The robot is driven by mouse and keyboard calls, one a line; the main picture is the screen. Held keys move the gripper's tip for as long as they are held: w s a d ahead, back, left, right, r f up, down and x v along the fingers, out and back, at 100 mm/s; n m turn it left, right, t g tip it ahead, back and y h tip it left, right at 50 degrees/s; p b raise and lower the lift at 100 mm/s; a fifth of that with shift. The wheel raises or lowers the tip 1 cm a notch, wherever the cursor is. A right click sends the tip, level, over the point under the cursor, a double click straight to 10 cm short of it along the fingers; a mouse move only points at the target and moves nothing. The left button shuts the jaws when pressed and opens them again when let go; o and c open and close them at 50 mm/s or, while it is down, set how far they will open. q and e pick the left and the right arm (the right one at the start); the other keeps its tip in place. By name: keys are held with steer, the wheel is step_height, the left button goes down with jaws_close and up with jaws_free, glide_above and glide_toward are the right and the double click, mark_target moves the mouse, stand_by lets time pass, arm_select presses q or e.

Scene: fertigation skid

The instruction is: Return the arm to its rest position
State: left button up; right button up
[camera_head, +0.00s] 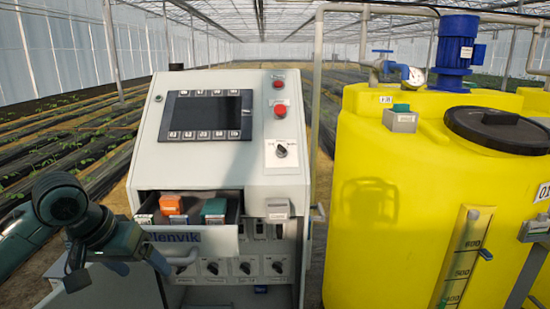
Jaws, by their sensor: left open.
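My left arm (62,205), dark grey-green, comes in from the left. It is bent in front of the lower left of the control cabinet. My left gripper (145,266) is open, at the left end of the open drawer's front, close to the drawer handle (184,258). Whether it touches the handle cannot be told. No object shows between its fingers. My right gripper is out of view.
The grey control cabinet (165,155) has a dark screen (207,114), a red button (280,111) and several knobs. Its open drawer (195,238) holds orange (171,204) and green (214,208) parts. A yellow tank (385,200) stands right. Planted rows lie behind.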

arm_select(q)
steer(key=s+d+f+t+h, duration=0.1)
steer(key=d+f, duration=0.2)
steer(key=f, duration=0.4)
steer(key=d+f+m+t, duration=0.1)
steer(key=d+f, duration=0.2)
steer(key=f, duration=0.4)
steer(key=s+d+f+t+h, duration=0.1)
steer(key=d+f, duration=0.3)
steer(key=f, duration=0.3)
steer(key=s+d+f+m+t+y, duration=0.1)
steer(key=s+d+f+t+y, duration=0.1)
steer(key=s+f, duration=0.9)
steer(key=s, duration=0.4)
steer(key=shift+s+f+t, duration=0.3)
